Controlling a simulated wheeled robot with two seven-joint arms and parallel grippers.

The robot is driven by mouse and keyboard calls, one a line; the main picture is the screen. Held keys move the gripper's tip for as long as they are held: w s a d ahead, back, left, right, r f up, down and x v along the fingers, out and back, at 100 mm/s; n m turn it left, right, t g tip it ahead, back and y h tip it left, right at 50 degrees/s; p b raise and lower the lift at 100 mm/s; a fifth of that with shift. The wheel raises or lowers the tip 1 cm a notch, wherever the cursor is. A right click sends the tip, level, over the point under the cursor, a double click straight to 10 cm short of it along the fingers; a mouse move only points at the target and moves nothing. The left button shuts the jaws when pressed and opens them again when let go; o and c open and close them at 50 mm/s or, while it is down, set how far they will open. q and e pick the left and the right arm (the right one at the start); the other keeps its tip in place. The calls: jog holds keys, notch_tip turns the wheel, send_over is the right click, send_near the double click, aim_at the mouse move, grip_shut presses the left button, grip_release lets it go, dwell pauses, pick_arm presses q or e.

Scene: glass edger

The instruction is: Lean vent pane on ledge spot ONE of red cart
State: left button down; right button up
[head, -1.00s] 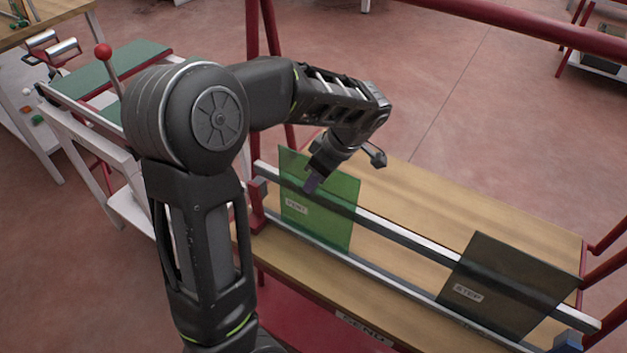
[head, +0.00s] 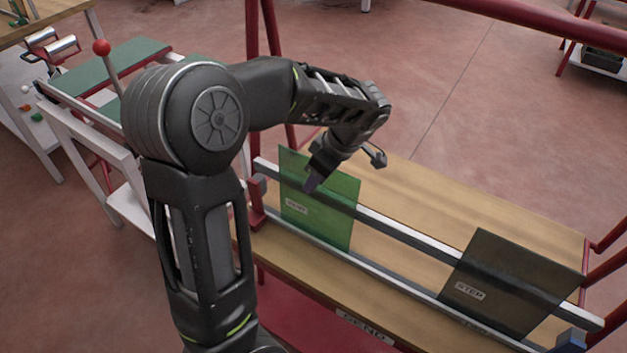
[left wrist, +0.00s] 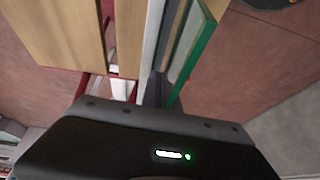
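The green vent pane (head: 335,222) stands at the left end of the red cart's ledge, its foot at the lower rail and its face by the upper rail. Its small label is blurred. My left gripper (head: 312,184) is at the pane's top edge, with a fingertip in front of its face. In the left wrist view the pane (left wrist: 199,48) shows edge-on by a dark finger (left wrist: 155,91). The finger gap is hidden, so I cannot tell whether it grips. My right gripper is out of view.
A dark pane (head: 510,285) labelled STEP leans at the ledge's right end. The upper rail (head: 405,234) between the panes is clear. Red cart posts (head: 253,120) rise at the left. A bench with green pads (head: 135,58) stands behind my arm.

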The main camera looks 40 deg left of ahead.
pick_arm(q)
jog(key=c, duration=1.5)
grip_release()
jog(key=shift+c, duration=0.2)
jog(key=v, duration=0.7)
jog(key=shift+w+d+r, duration=0.1)
jog(key=shift+d+r, duration=0.05)
jog(key=shift+r, duration=0.2)
